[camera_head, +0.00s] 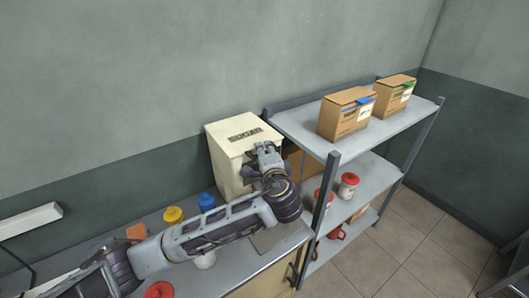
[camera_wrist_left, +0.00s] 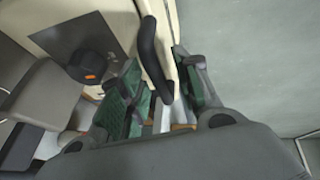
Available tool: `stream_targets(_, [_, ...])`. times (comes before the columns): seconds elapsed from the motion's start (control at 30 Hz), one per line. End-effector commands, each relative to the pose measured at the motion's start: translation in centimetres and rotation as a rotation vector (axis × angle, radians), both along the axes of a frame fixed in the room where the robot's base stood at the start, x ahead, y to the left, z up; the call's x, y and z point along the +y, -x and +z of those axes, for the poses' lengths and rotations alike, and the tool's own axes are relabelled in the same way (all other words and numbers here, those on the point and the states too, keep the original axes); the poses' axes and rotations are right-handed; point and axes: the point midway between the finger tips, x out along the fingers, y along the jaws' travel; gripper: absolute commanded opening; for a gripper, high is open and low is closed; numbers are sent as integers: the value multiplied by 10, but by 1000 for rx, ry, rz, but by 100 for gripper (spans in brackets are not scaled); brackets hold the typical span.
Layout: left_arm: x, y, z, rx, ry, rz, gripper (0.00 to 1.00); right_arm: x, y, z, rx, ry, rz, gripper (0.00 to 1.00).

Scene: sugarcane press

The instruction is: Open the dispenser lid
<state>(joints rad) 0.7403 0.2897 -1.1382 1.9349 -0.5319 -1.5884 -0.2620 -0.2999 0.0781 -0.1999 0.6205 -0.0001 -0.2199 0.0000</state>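The dispenser (camera_head: 222,162) is a cream box with dark lettering on its sloped top, standing against the wall at the back of the counter. My left arm reaches across the counter to it, and my left gripper (camera_head: 264,152) is at its right front side, hiding part of the front. In the left wrist view, a curved black handle (camera_wrist_left: 152,50) stands out from the cream surface (camera_wrist_left: 187,15). The green-padded fingers of my left gripper (camera_wrist_left: 158,80) are spread on either side of the handle, with gaps visible. My right gripper is not in view.
A metal shelf (camera_head: 290,122) stands right of the dispenser, with cardboard boxes (camera_head: 345,118) on top and red-lidded jars (camera_head: 348,186) below. Yellow (camera_head: 173,215) and blue (camera_head: 206,201) lidded containers stand on the counter behind my left arm. A black knob (camera_wrist_left: 90,67) shows beside the handle.

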Motion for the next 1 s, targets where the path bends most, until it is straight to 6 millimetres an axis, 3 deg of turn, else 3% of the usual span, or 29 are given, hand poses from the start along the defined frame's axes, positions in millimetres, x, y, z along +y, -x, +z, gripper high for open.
stream_targets(0.37, [1, -3, -1, 1, 0, 1, 32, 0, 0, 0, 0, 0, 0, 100])
stream_targets(0.6, [1, -2, -1, 1, 0, 1, 1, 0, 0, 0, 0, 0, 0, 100])
stream_targets(1.0, [0, -3, -3, 6, 2, 1, 0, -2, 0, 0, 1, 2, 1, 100])
